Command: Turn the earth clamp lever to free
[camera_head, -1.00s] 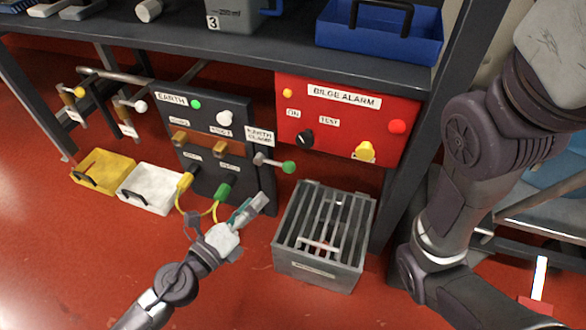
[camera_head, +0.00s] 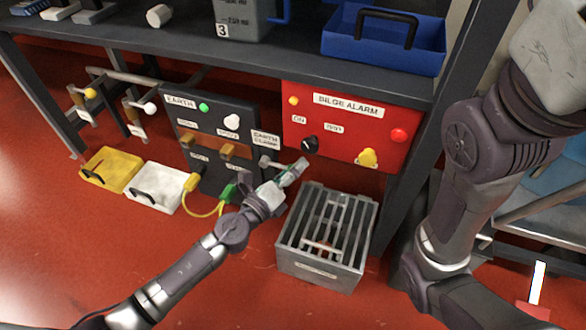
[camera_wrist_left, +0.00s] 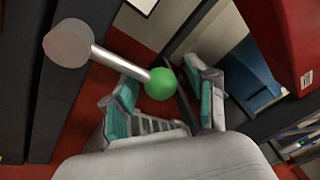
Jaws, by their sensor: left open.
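The earth clamp lever shows in the left wrist view as a grey hub (camera_wrist_left: 70,43) with a metal rod ending in a green ball (camera_wrist_left: 160,84). In the head view its rod (camera_head: 270,162) points right from the panel, and my gripper hides the ball. My left gripper (camera_head: 297,170) is open at the lever's end. In the left wrist view its two teal-padded fingers (camera_wrist_left: 166,98) are on either side of the green ball; I cannot tell whether they touch it. The earth panel (camera_head: 215,115) is dark with an "EARTH CLAMP" label (camera_head: 266,140). My right gripper is out of view.
A red bilge alarm box (camera_head: 350,130) is just right of the lever. A grey slatted crate (camera_head: 318,272) stands on the floor below. Yellow (camera_head: 112,167) and white (camera_head: 155,188) bins stand at left. The shelf edge (camera_head: 200,70) runs above.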

